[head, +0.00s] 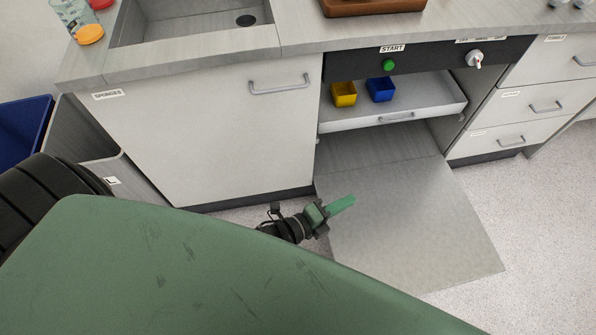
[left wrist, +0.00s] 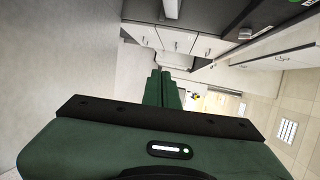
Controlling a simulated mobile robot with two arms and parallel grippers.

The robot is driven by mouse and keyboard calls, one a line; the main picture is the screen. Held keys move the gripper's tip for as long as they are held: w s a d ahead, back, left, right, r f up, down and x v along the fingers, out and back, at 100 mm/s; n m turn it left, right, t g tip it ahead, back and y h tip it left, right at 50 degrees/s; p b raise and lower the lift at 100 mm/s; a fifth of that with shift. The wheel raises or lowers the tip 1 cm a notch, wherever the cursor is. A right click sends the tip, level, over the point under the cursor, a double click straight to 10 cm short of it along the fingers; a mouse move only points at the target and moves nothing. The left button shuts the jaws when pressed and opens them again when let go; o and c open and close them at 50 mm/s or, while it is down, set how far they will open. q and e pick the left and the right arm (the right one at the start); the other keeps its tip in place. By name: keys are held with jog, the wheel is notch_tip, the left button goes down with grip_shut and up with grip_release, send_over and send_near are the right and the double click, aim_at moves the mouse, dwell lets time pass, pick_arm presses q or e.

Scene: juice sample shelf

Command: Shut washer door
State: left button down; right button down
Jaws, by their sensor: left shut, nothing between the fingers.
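The washer door (head: 425,225) is folded down, open and lying low in front of the washer's opening, below the dark control panel (head: 430,62). My left gripper (head: 343,204) is shut and empty. In the head view its green fingers overlap the left edge of the door; I cannot tell whether they touch it. The closed fingers also show in the left wrist view (left wrist: 162,88). My right gripper is not in view. My green arm link covers the lower left of the head view.
A rack (head: 395,118) inside the washer holds a yellow cup (head: 343,94) and a blue cup (head: 380,89). A closed cabinet door (head: 215,135) is at the left, and drawers (head: 540,105) are at the right. Bare floor (head: 545,215) lies right of the door.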

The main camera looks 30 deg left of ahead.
pick_arm(q)
jog(key=s+a+f+n+g+y+p, duration=0.4)
jog(key=s+a+f+n+y+p, duration=0.1)
jog(key=s+a+f+n+p, duration=0.3)
notch_tip(320, 180, down, 3)
jog(key=shift+a+r+n+g, duration=0.15)
jog(key=shift+a+n+g, duration=0.15)
jog(key=shift+a+n, duration=0.55)
jog(key=shift+s, duration=0.1)
